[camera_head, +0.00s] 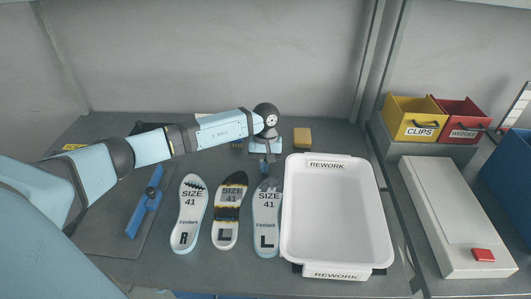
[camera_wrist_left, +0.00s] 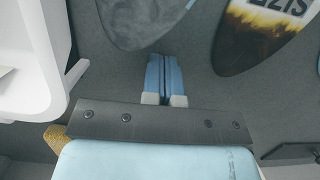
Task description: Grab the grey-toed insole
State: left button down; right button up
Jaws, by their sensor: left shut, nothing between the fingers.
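The grey-toed insole (camera_head: 267,225), pale blue-white and marked SIZE 41 and L, lies flat just left of the white REWORK tray. Its smudged grey toe (camera_wrist_left: 145,20) fills the top of the left wrist view. My left gripper (camera_head: 267,172) is at the toe end of this insole, its blue fingers (camera_wrist_left: 163,60) shut together and empty. The fingertips appear right by the toe edge; I cannot tell whether they touch it. My right gripper is in neither view.
A black-toed insole (camera_head: 229,215) with a yellow band and a white insole (camera_head: 189,220) marked R lie to the left. The white tray (camera_head: 287,225) stands close on the right. A yellow block (camera_head: 302,138) sits behind. A blue-handled tool (camera_head: 146,205) lies far left.

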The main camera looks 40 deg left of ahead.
aim_at(261, 215)
pick_arm(q)
jog(key=shift+s+d, duration=0.4)
jog(key=shift+s, duration=0.2)
jog(key=s+d, duration=0.2)
jog(key=s, duration=0.2)
jog(key=s+d, duration=0.3)
jog(key=s, duration=0.1)
jog(key=s+d+b, duration=0.1)
jog(key=s+d, duration=0.1)
jog(key=s, duration=0.2)
jog(key=shift+d, duration=0.2)
